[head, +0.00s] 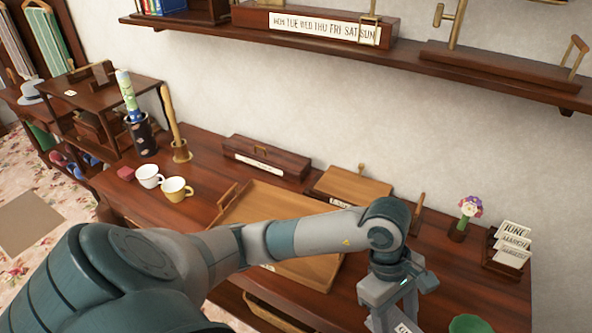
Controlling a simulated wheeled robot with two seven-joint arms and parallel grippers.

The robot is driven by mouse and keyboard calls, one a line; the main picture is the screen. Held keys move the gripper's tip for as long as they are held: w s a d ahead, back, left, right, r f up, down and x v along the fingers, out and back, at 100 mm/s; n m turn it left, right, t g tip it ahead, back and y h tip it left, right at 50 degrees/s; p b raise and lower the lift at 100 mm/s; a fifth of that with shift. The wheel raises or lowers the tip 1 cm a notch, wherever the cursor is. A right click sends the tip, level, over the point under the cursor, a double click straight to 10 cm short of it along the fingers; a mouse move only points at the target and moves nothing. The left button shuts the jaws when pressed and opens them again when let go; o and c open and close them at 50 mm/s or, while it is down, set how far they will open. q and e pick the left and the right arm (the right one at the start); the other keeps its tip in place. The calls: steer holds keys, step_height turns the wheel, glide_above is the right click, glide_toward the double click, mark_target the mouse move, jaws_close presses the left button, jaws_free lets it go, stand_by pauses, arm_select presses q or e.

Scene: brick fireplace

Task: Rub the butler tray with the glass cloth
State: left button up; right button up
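A wooden tray (285,198) with raised edges and a handle at its left end lies on the dark wooden table; it looks like the butler tray. My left arm crosses in front of it and hides much of its middle. My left gripper (388,312) points down beyond the tray's right side, near the table's front. Its fingertips are at the bottom edge, so its opening is unclear. No cloth shows in it. Striped cloths, one green and white (48,42) and one pale (13,45), hang at the far left; I cannot tell whether either is the glass cloth. My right gripper is out of view.
Two cups (177,189), a dark cylinder (143,135) and a wooden holder (181,150) stand left of the tray. Wooden boxes (265,157) sit behind it. A flower ornament (469,208), month cards (513,243) and a green bowl (470,324) are right. A shelf (470,70) overhangs the table.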

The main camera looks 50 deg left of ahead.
arm_select(q)
steer(key=a+m, duration=0.1)
steer(key=m, duration=0.1)
steer(key=w+a+r+m+g+y, duration=0.1)
steer(key=m, duration=0.2)
steer(key=w+a+r+m+g, duration=0.1)
steer(key=a+m, duration=0.1)
steer(key=w+a+r+m+g+y, duration=0.1)
steer(key=w+a+r+m+y, duration=0.1)
steer(key=a+r+m, duration=0.4)
steer(key=shift+a+r+m+g+y, duration=0.15)
steer(key=shift+a+m+g+y, duration=0.45)
steer(key=shift+m, duration=1.1)
steer(key=shift+d, duration=0.2)
